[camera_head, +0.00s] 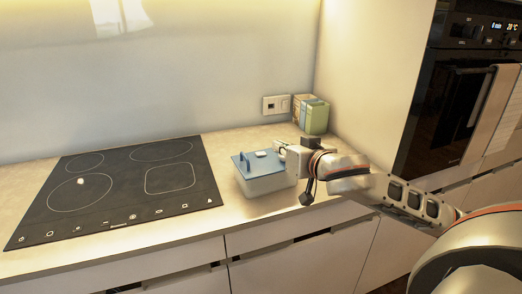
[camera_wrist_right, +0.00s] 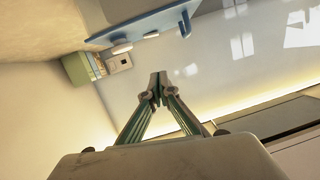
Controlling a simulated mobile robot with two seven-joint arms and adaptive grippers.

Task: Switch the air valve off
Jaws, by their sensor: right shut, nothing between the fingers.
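A clear box with a blue lid (camera_head: 258,163) stands on the counter right of the cooktop. A small white valve (camera_head: 260,153) sits on top of the lid. In the right wrist view the blue lid (camera_wrist_right: 160,22) shows nearly edge-on at the top, with a white valve piece (camera_wrist_right: 121,48) sticking out from it. My right gripper (camera_head: 281,147) is at the right side of the lid, a little above it. Its fingers (camera_wrist_right: 158,86) are shut with nothing between them, apart from the valve in the right wrist view. My left gripper is not in view.
A black cooktop (camera_head: 120,190) lies left of the box. Green and tan boxes (camera_head: 312,115) stand in the corner behind my right arm, near a wall socket (camera_head: 276,105). A dark oven (camera_head: 440,110) is at the right.

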